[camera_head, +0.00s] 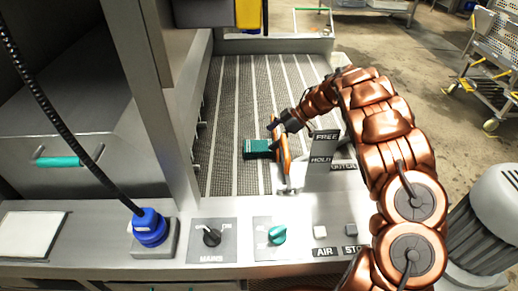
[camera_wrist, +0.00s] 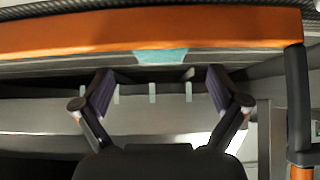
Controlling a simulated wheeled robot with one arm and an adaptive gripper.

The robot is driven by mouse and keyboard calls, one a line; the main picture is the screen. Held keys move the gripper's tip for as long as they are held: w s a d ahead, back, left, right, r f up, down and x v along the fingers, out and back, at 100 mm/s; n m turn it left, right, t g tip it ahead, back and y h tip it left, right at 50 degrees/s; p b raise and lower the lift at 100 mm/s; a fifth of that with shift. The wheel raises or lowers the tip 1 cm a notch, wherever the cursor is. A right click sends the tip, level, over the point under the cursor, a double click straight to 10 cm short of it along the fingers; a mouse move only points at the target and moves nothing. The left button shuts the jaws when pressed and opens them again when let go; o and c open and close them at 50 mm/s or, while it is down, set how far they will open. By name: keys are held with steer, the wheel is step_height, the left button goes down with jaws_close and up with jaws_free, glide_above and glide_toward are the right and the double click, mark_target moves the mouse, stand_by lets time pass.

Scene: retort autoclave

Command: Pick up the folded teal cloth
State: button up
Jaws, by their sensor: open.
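The folded teal cloth (camera_head: 257,150) lies flat on the dark ribbed conveyor bed in the head view, just left of an orange bar (camera_head: 284,157). In the wrist view only a small teal patch (camera_wrist: 162,57) of it shows, just below the orange bar (camera_wrist: 150,30), which spans the top of the picture. My gripper (camera_wrist: 160,88) is open and empty, its two dark fingers spread apart with the teal patch ahead between them. In the head view my gripper (camera_head: 277,140) is small and partly lost against the orange bar, close to the cloth's right side.
A sign post (camera_head: 325,150) marked FREE and HOLD stands right of the orange bar. A panel in front carries a blue knob (camera_head: 149,227), a black MAINS switch (camera_head: 211,237) and a teal knob (camera_head: 277,235). The ribbed bed (camera_head: 235,95) behind the cloth is clear.

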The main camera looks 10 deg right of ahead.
mark_target(259, 145)
steer(key=shift+p+x, duration=0.4)
steer(key=shift+x, duration=2.45)
steer(key=shift+a+r, duration=0.1)
steer(key=shift+a, duration=0.05)
steer(key=shift+c, duration=0.4)
steer(key=c, duration=1.1)
steer(key=shift+o, duration=0.2)
steer(key=shift+r, duration=0.1)
